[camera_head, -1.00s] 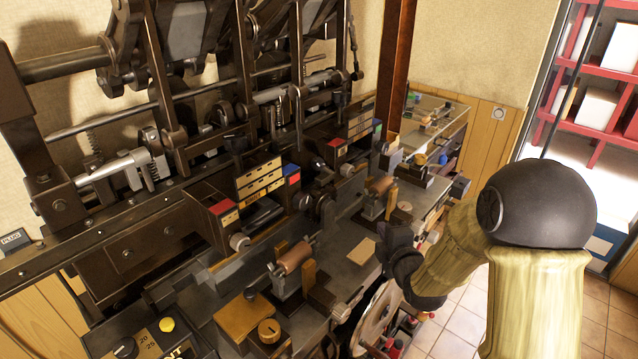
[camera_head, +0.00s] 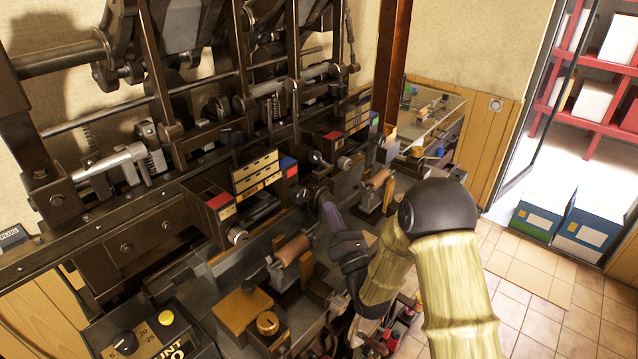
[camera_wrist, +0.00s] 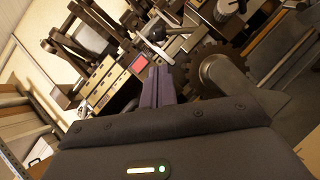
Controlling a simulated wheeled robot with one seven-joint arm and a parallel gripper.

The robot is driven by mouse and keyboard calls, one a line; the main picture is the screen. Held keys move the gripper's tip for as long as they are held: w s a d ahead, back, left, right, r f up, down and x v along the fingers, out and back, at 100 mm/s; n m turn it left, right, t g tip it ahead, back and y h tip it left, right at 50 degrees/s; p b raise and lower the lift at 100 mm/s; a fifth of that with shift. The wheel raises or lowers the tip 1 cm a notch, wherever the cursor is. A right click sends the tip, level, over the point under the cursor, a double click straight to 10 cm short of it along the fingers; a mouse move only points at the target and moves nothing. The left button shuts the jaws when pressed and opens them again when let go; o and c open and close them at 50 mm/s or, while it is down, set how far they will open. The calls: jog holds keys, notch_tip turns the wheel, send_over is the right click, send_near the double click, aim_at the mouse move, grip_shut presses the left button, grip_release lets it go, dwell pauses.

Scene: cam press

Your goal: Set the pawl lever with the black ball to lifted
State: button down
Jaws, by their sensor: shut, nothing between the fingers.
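My gripper (camera_head: 328,203) is shut and empty, its dark purple fingers pointing into the middle of the press. The fingers also show in the wrist view (camera_wrist: 158,74), beside a dark toothed wheel (camera_wrist: 208,75). A small black ball (camera_head: 316,157) on a short lever stands just behind the fingertips in the head view; it may be the pawl lever's ball. A dark ball also shows beyond the fingers in the wrist view (camera_wrist: 157,34), clear of them. I cannot tell the pawl's position or any contact.
A copper-coloured roller (camera_head: 292,250) and a tan roller (camera_head: 378,178) stand either side of my gripper. Blocks with red and cream faces (camera_head: 256,172) stand behind. A glass-topped case (camera_head: 430,115) is at the back right. The tiled floor (camera_head: 530,300) at right is clear.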

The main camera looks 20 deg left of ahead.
aim_at(316, 177)
jog(key=p+x, duration=0.5)
jog(key=x, duration=0.4)
jog(key=shift+r, duration=0.2)
jog(key=shift+w+a, duration=0.25)
jog(key=shift+w, duration=0.05)
jog(key=shift+b, duration=0.5)
